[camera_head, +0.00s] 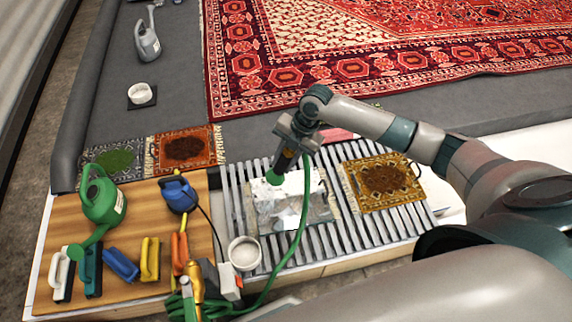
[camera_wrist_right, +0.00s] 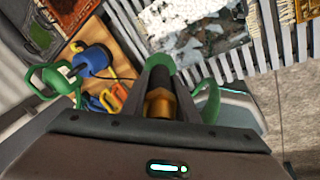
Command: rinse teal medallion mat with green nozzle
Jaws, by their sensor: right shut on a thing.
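My right gripper (camera_head: 284,158) is shut on the green nozzle (camera_head: 274,177), a dark and brass body with a green tip and a green hose. The nozzle is held tip down above the mat on the slatted rack. In the right wrist view the nozzle (camera_wrist_right: 160,66) lies between the fingers. That mat (camera_head: 262,214) is largely covered in white, foam-like patches with grey-blue showing between. It also shows in the right wrist view (camera_wrist_right: 195,30). Its medallion cannot be made out. No water is clearly visible. My left gripper is not in view.
The slatted rack (camera_head: 343,228) also holds a gold patterned mat (camera_head: 385,182) at right and a white bowl (camera_head: 244,253). A wooden board (camera_head: 140,210) at left carries a green watering can (camera_head: 102,198), a blue sprayer (camera_head: 178,194) and several brushes. The hose (camera_head: 300,225) crosses the rack.

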